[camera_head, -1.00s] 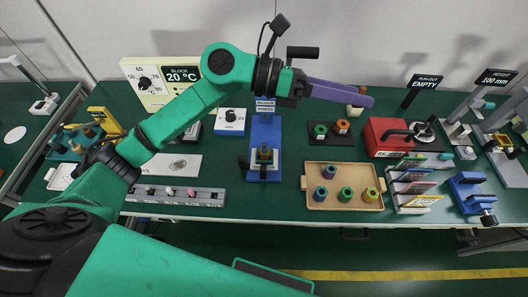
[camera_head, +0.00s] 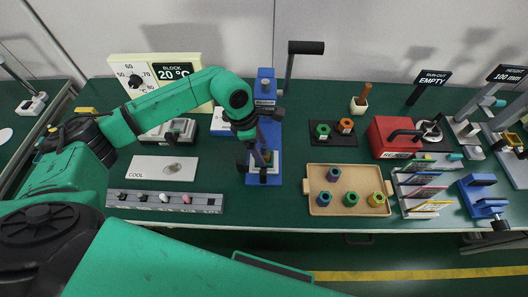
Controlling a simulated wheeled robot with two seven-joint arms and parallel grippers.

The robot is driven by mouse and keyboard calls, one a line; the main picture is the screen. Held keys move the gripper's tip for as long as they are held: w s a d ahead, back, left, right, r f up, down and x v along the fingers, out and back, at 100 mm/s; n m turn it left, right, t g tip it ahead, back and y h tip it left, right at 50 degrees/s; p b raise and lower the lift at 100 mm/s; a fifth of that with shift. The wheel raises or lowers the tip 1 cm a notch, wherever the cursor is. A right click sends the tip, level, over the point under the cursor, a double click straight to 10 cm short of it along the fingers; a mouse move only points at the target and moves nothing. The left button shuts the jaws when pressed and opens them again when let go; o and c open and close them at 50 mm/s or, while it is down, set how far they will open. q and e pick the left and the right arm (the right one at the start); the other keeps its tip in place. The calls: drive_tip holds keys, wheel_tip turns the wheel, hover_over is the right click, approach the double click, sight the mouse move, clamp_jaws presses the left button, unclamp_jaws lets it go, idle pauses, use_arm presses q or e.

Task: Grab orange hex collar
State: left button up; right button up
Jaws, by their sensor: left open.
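An orange hex collar (camera_head: 346,126) sits on a dark mat (camera_head: 334,142), right of a green hex collar (camera_head: 323,130). My left gripper (camera_head: 262,163) is open and points down over the front part of the blue press stand (camera_head: 264,92). It is left of the dark mat and apart from the orange collar. Its fingers largely hide what sits in the stand's lower seat. I cannot tell whether they touch it. My right gripper is not in view.
A tan tray (camera_head: 318,179) holds several hex pieces. A red box (camera_head: 388,136) stands right of the mat. The press lever (camera_head: 305,47) rises behind my left gripper. A grey rail (camera_head: 133,198) and a COOL plate (camera_head: 150,171) lie left. Green bench shows between stand and tray.

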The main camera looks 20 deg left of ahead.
use_arm(q)
drive_tip(key=shift+x, duration=0.9)
drive_tip(key=c, duration=1.2)
clamp_jaws()
drive_tip(key=shift+w+r, duration=0.1)
